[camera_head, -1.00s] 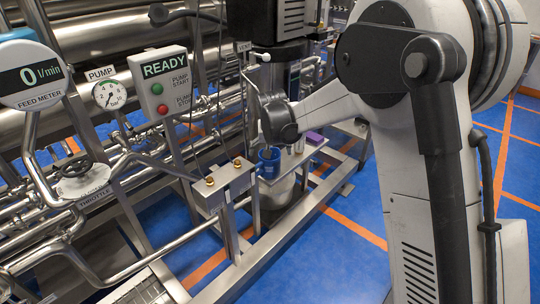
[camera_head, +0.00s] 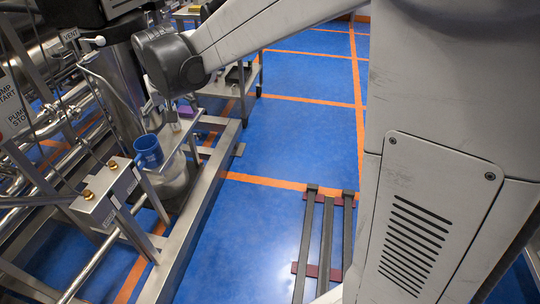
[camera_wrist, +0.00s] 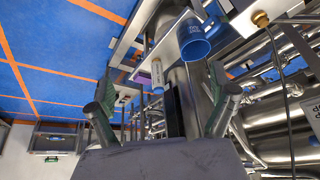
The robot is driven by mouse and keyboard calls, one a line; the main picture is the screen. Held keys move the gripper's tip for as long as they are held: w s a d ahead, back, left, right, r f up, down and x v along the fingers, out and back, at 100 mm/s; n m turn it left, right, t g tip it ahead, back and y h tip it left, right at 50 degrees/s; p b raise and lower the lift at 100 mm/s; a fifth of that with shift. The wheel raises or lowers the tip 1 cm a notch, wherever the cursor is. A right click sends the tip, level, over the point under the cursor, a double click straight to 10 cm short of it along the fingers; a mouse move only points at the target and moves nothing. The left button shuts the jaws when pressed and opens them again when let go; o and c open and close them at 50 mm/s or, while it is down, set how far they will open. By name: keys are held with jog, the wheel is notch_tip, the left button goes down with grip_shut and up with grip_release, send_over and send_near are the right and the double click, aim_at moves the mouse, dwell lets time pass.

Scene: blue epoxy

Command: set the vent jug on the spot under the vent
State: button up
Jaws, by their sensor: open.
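The blue jug (camera_head: 148,152) stands on a narrow steel shelf (camera_head: 183,135) beside the steel column; it also shows in the wrist view (camera_wrist: 194,42), at the shelf's edge. The vent label (camera_head: 70,35) and a white-handled valve (camera_head: 94,41) are up at the left, with a thin tube curving down. The spot under the vent cannot be made out. My gripper (camera_wrist: 163,105) is open, its two fingers spread wide with nothing between them. The jug is beyond the fingertips, apart from them. In the head view my wrist is above and behind the jug, and the fingers are hard to make out.
A small whitish bottle (camera_wrist: 157,73) stands on the shelf near the jug. A purple block (camera_head: 187,111) lies farther along. A valve block with brass fittings (camera_head: 106,185) is in front of the jug.

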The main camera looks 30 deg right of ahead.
jog(key=s+d, duration=0.4)
jog(key=s, duration=0.6)
jog(key=s+d+r+t, duration=0.1)
jog(key=s+d, duration=0.4)
jog(key=s, duration=0.5)
jog(key=s+d+t, duration=0.1)
jog(key=s+d, duration=0.4)
jog(key=s, duration=0.5)
jog(key=shift+r+m+h, duration=0.3)
jog(key=shift+m, duration=0.1)
jog(key=shift+d, duration=0.1)
notch_tip(320, 180, up, 9)
jog(key=p, duration=0.9)
jog(key=shift+r, duration=0.2)
